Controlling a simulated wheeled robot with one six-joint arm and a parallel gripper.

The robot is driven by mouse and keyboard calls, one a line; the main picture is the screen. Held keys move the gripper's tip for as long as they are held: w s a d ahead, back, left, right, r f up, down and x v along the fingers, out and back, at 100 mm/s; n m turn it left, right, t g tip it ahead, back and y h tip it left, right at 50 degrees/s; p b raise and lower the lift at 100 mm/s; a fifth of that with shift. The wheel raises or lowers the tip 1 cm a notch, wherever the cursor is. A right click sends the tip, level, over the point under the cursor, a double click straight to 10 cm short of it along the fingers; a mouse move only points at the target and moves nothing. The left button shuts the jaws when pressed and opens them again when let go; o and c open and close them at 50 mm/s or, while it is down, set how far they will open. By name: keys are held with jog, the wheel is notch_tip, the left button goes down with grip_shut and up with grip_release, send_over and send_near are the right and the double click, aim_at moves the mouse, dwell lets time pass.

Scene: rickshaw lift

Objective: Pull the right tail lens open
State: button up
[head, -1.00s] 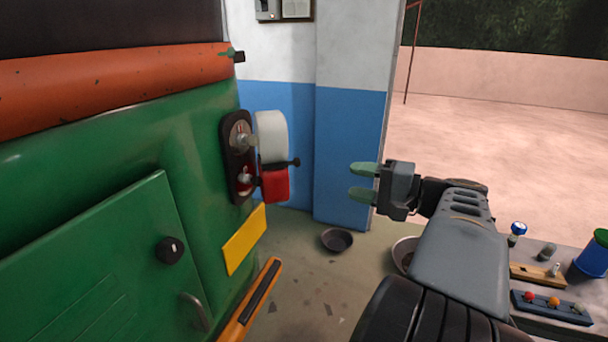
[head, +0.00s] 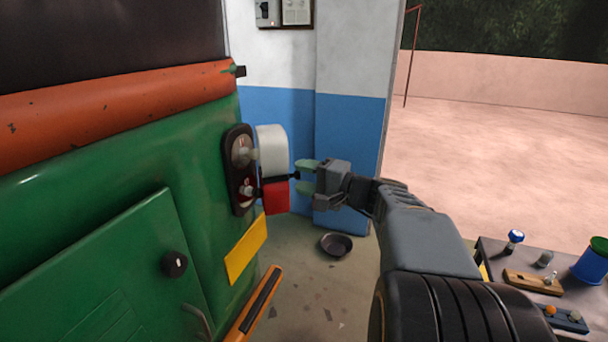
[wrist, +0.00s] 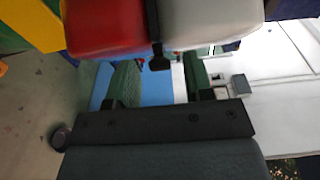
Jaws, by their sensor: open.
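The right tail lens, white above (head: 272,150) and red below (head: 277,197), stands out from its dark lamp base (head: 233,190), with bulbs visible on the base. A small black tab (wrist: 158,58) sticks out from the lens where the white and red parts meet. My gripper (head: 302,177) is open at the lens's outer side, its green fingers pointing left at the tab. In the wrist view the tab lies between the two fingertips, apart from both. In the head view the fingertips partly hide the tab.
The green rickshaw body (head: 90,170) fills the left, with a yellow plate (head: 246,248) below the lamp. A blue and white wall stands behind. A dark bowl (head: 336,245) lies on the floor. A bench (head: 488,262) with small parts and a blue bin (head: 592,262) is at right.

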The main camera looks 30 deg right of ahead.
jog(key=shift+w, duration=0.1)
grip_shut()
dwell(0.5)
